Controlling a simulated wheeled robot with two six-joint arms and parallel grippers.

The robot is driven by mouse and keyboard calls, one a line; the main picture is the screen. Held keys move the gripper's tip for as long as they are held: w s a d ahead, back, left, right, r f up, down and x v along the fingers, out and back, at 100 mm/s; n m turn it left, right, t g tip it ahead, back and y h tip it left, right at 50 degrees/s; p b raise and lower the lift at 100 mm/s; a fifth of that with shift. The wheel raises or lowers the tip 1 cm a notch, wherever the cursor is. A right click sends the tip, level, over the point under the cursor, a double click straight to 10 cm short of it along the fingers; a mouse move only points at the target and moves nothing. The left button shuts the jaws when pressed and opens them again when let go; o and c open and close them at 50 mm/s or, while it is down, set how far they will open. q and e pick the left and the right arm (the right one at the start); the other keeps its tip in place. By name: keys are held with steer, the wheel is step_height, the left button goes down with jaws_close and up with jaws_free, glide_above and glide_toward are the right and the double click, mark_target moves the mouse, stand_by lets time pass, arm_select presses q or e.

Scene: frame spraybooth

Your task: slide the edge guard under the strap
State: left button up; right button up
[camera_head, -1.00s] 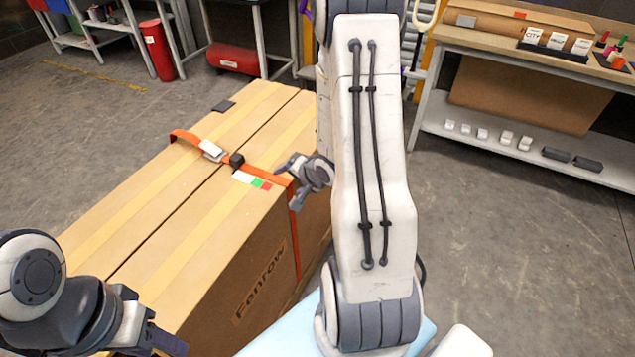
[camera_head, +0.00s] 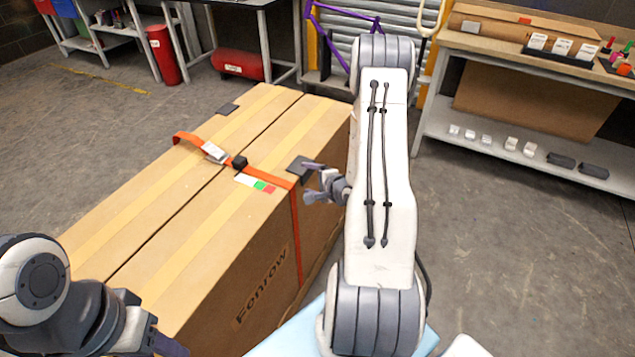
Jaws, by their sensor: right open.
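The orange strap (camera_head: 263,177) runs across the top of the large cardboard box and down its front side. A dark grey edge guard (camera_head: 301,167) lies at the box's top right edge, just beyond the strap; I cannot tell whether they touch. My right gripper (camera_head: 310,182) is open beside the guard, and one finger overlaps it in the picture. A similar dark piece (camera_head: 228,108) lies on the box's far left edge. My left gripper (camera_head: 170,346) is low at the left, with its fingertips partly cut off by the frame.
The cardboard box (camera_head: 215,268) carries a buckle (camera_head: 214,152), a small black block (camera_head: 238,162) and a white, green and red label (camera_head: 255,183). A workbench (camera_head: 510,52) with a lower shelf stands at the right. The floor between bench and box is clear.

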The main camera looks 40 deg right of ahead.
steer(key=shift+x, duration=0.9)
steer(key=shift+c, duration=0.3)
steer(key=shift+r, duration=0.1)
jaws_close()
